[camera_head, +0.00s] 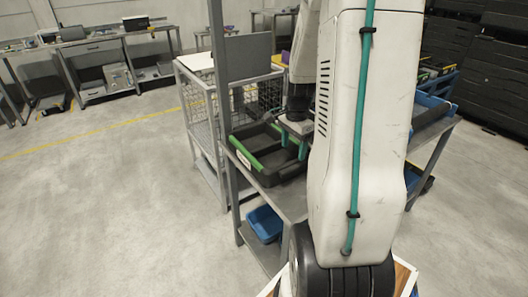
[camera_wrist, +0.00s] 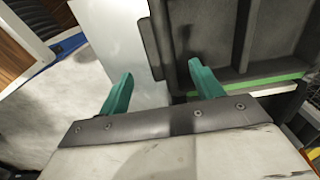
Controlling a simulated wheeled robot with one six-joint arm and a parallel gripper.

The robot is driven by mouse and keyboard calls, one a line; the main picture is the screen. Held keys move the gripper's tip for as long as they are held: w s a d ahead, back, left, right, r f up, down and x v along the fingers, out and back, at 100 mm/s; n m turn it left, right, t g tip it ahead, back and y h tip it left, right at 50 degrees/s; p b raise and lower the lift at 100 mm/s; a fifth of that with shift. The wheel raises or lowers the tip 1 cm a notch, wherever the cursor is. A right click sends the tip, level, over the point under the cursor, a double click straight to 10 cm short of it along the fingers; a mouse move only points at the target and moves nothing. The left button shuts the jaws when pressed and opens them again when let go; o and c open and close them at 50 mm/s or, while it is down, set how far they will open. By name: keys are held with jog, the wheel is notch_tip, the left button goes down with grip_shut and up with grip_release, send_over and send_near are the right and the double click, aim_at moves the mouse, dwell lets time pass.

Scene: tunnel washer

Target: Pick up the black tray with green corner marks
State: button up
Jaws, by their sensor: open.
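The black tray (camera_head: 269,173) with green marks sits on a grey metal table, left of my arm in the head view. Its near left edge carries a green strip and a small white label. My gripper (camera_head: 294,146) is open above the tray's right part; my arm hides some of that side. In the wrist view the black tray (camera_wrist: 222,42) fills the upper right, with a green strip along its lower edge. My two green fingers (camera_wrist: 159,84) are spread apart with nothing between them. The right finger overlaps the tray's corner in the picture; contact cannot be told.
The table's bare top (camera_head: 289,201) shows in front of the tray. A wire mesh cage (camera_head: 203,110) stands behind it. A blue bin (camera_head: 265,223) sits on the lower shelf. Another blue container (camera_head: 429,112) is right of my arm. Open floor lies to the left.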

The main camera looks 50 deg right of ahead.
aim_at(292, 164)
notch_tip(292, 164, down, 8)
jog(key=shift+a+r, duration=0.1)
jog(key=c, duration=1.3)
